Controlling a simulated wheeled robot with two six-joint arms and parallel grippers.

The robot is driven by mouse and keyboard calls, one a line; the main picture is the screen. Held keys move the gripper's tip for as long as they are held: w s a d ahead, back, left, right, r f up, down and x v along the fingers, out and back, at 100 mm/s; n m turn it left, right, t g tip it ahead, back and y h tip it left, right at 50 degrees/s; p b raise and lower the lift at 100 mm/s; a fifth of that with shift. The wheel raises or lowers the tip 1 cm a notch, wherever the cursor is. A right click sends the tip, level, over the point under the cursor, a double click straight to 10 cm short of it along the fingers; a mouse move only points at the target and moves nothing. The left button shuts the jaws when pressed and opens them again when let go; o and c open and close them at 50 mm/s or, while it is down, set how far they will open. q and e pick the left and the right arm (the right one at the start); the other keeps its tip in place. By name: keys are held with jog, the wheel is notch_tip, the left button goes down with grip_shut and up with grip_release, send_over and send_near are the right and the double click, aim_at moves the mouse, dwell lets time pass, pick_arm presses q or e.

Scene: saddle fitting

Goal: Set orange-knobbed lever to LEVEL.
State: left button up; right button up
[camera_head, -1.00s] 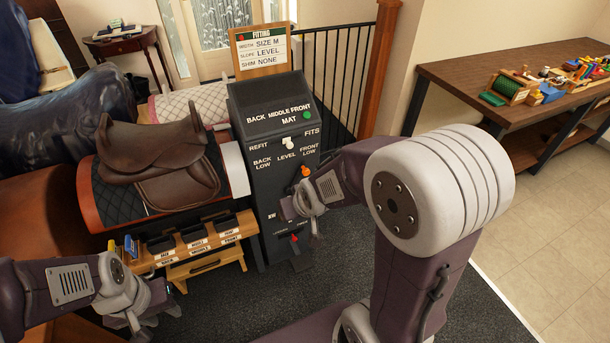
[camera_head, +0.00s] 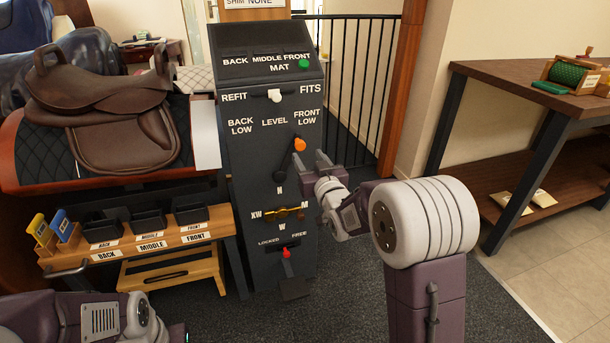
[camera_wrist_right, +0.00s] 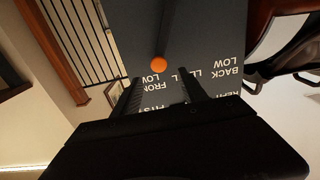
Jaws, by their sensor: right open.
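The orange-knobbed lever (camera_head: 299,145) stands on the dark panel (camera_head: 262,110), leaning right so its knob is just under FRONT LOW; LEVEL is to its left. The knob also shows in the right wrist view (camera_wrist_right: 159,65). My right gripper (camera_head: 309,158) is open, its fingers just right of and below the knob in the head view. In the right wrist view the fingers (camera_wrist_right: 160,84) reach toward the panel on either side of the knob's line; whether they touch it I cannot tell. My left gripper (camera_head: 168,328) is low at the left, its fingers mostly cut off.
A saddle (camera_head: 105,100) sits at left above a wooden bin shelf (camera_head: 205,255). A workbench (camera_head: 500,75) stands at right.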

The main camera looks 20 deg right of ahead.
aim_at(301, 147)
jog(key=w, duration=0.3)
jog(key=w+b, duration=0.1)
jog(key=w, duration=0.2)
jog(key=w+f+b, duration=0.1)
jog(key=w, duration=0.2)
pick_arm(q)
notch_tip(301, 147, down, 3)
pick_arm(e)
jog(key=shift+r, duration=0.1)
jog(key=shift+a, duration=0.1)
grip_shut()
dwell(1.1)
